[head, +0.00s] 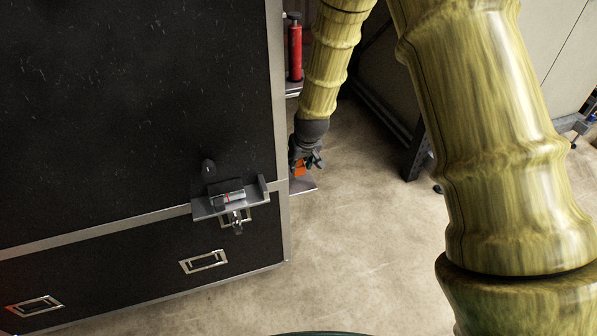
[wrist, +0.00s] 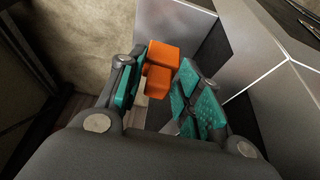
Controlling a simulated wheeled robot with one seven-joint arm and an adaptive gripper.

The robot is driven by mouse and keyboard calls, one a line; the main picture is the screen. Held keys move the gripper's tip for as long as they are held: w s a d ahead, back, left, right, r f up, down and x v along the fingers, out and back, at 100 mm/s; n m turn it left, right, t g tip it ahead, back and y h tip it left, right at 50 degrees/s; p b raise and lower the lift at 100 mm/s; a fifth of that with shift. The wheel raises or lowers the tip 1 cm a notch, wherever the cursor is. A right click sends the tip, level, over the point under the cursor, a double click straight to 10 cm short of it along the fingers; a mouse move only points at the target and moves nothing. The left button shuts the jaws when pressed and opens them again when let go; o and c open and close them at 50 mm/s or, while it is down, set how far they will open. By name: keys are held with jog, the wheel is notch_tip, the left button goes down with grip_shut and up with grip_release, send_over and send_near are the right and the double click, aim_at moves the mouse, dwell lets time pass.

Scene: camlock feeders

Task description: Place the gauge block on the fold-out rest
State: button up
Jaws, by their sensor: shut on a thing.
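My gripper (head: 305,160) is beside the right edge of the black case, its fingers pointing down. It is shut on an orange stepped block, the likely gauge block (head: 300,169). In the wrist view the orange block (wrist: 163,55) shows between the teal finger pads (wrist: 160,88), and the lower part is partly hidden by the gripper. A grey fold-out rest (head: 258,200) juts from the front of the black case, left of my gripper. A small silver piece with a red mark (head: 228,198) lies on it.
The black case (head: 130,110) has metal edging and recessed handles (head: 203,261). A small grey shelf (head: 303,186) shows just below my gripper. A red cylinder (head: 295,50) stands on a higher shelf. A dark frame (head: 415,150) stands to the right. Concrete floor (head: 360,240) is clear in front.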

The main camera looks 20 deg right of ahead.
aim_at(298, 169)
jog(key=shift+a+f+b, duration=0.15)
jog(key=shift+f+b, duration=0.05)
jog(key=shift+f, duration=0.8)
jog(key=shift+a+f+b, duration=0.1)
jog(key=shift+f+b, duration=0.1)
jog(key=shift+f, duration=0.75)
jog(key=shift+f, duration=0.15)
jog(key=o, duration=1.2)
jog(key=p+v, duration=0.1)
jog(key=v, duration=1.1)
jog(key=shift+p, duration=0.35)
jog(key=shift+s, duration=0.1)
